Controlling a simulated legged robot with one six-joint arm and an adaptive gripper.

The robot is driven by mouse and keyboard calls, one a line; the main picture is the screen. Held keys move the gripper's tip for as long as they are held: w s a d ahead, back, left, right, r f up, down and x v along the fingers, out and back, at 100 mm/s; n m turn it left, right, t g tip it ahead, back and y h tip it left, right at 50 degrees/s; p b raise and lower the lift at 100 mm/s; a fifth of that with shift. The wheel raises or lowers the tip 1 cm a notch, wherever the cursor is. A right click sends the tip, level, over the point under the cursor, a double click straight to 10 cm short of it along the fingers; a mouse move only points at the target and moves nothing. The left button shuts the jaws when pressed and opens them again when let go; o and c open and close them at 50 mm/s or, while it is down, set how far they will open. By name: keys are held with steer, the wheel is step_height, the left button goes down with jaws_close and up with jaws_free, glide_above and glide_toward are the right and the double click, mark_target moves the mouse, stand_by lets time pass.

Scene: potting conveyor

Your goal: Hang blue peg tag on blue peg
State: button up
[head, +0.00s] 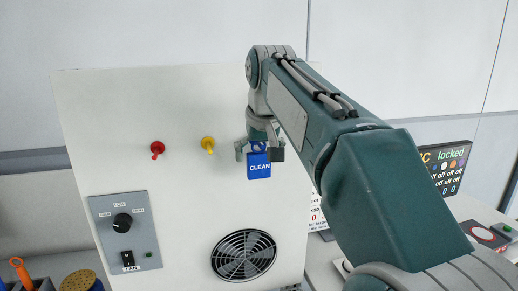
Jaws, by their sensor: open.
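A blue tag (259,170) with the white word CLEAN is upright in front of the white panel, to the right of the yellow peg. My gripper (259,152) is at the tag's upper end, its fingers spread apart to the left and right of the tag's top. A bit of blue shows between the fingers above the lettering. I cannot tell whether it is the blue peg or the top of the tag. The gripper partly hides this spot, so whether the tag hangs on the peg is not clear.
The white panel (185,110) also bears a red peg (157,149), a yellow peg (207,144), a grey dial plate (125,240) and a round fan grille (244,255). A dark screen (446,168) reading "locked" stands at the right. An orange-handled tool (18,268) is at lower left.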

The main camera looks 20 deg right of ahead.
steer(key=v, duration=1.2)
steer(key=s+f, duration=0.6)
steer(key=f, duration=0.5)
steer(key=s+f, duration=0.7)
steer(key=f, duration=0.3)
steer(key=s+f+t, duration=0.1)
steer(key=s+f, duration=0.6)
steer(key=f, duration=0.4)
steer(key=shift+f, duration=0.3)
